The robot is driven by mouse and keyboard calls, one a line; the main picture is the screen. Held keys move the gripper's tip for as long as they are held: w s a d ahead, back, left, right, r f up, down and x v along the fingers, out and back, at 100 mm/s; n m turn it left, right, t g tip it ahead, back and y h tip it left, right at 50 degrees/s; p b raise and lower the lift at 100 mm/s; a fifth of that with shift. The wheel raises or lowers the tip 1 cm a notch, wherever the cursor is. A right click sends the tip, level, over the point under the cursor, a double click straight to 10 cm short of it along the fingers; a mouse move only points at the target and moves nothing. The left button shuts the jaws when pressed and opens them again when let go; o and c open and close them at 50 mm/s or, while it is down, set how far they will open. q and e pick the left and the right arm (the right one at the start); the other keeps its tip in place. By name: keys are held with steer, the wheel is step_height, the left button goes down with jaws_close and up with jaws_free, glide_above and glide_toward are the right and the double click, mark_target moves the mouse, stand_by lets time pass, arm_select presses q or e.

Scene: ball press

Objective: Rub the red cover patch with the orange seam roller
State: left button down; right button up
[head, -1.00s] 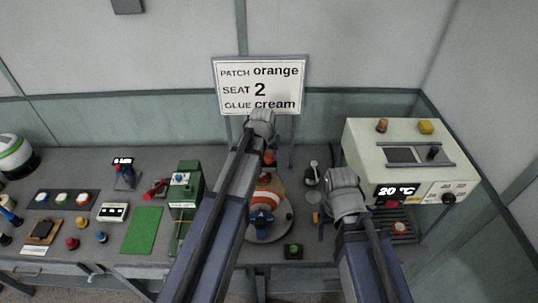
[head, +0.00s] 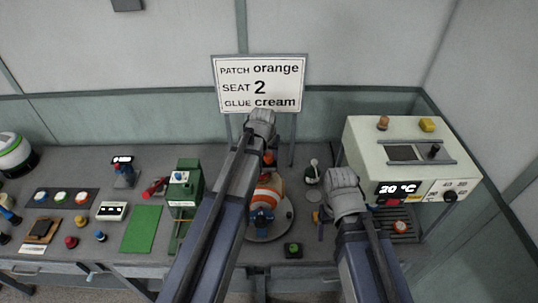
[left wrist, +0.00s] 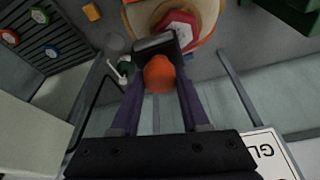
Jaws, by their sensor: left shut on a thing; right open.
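My left gripper (left wrist: 160,80) is shut on the orange seam roller (left wrist: 159,72), with the orange handle between its fingers and the dark roller head (left wrist: 155,43) beyond them. The red cover patch (left wrist: 178,24) lies on the orange and white ball (left wrist: 139,14). The roller head overlaps the patch's near edge in the left wrist view; I cannot tell whether they touch. In the head view the ball (head: 267,190) sits on a round grey stand (head: 285,228), partly behind my left arm, and the patch is hidden. My right gripper (head: 326,212) is open, right of the ball.
A cream oven-like machine (head: 400,165) reading 20 °C stands at the right. A sign (head: 262,84) stands behind the ball. A green press (head: 185,195), a green mat (head: 142,228) and several buttons are at the left. A green-topped button (head: 293,250) is in front of the stand.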

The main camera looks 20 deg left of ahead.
arm_select(q)
steer(key=shift+f+b, duration=0.5)
steer(key=shift+f, duration=0.05)
steer(key=shift+s, duration=0.1)
steer(key=shift+s+a+r, duration=0.1)
steer(key=shift+s+a, duration=0.1)
steer(key=shift+a, duration=0.5)
steer(key=shift+s+a+r, duration=0.1)
steer(key=shift+s+a, duration=0.05)
steer(key=shift+a, duration=0.5)
steer(key=shift+a, duration=0.15)
steer(key=shift+s+a+f, duration=0.1)
steer(key=shift+s+a, duration=0.15)
steer(key=shift+a, duration=0.4)
steer(key=shift+s+a+f, duration=0.1)
steer(key=shift+s+a, duration=0.1)
steer(key=shift+a, duration=0.4)
steer(key=shift+r, duration=0.15)
steer(key=shift+w+d, duration=0.1)
